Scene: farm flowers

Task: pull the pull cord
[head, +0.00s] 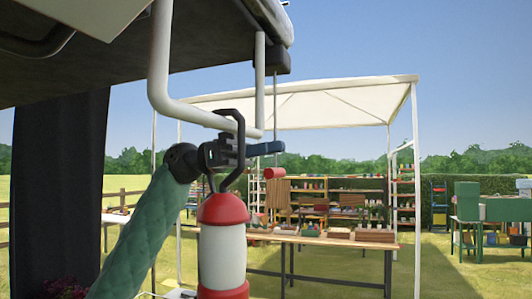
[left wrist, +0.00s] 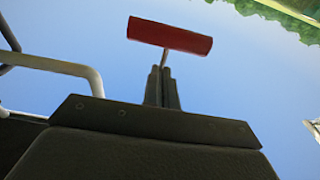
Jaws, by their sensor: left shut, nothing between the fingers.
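The pull cord (head: 275,95) hangs from a dark box (head: 282,60) under the canopy edge. Its red handle (head: 274,173) hangs at the lower end. My left gripper (head: 282,147) is shut, with its fingers pointing right at the height of the cord just above the handle. In the left wrist view the red handle (left wrist: 170,36) shows beyond the closed fingertips (left wrist: 162,72), with a short stretch of cord between. I cannot tell whether the fingers touch the cord. My right gripper is not in view.
A red and white lantern (head: 222,250) hangs by a dark hook from a white bent bar (head: 160,60), close in front of my left gripper. A white-roofed stall (head: 330,105) with a wooden table (head: 330,241) stands behind. Open air lies to the right of the cord.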

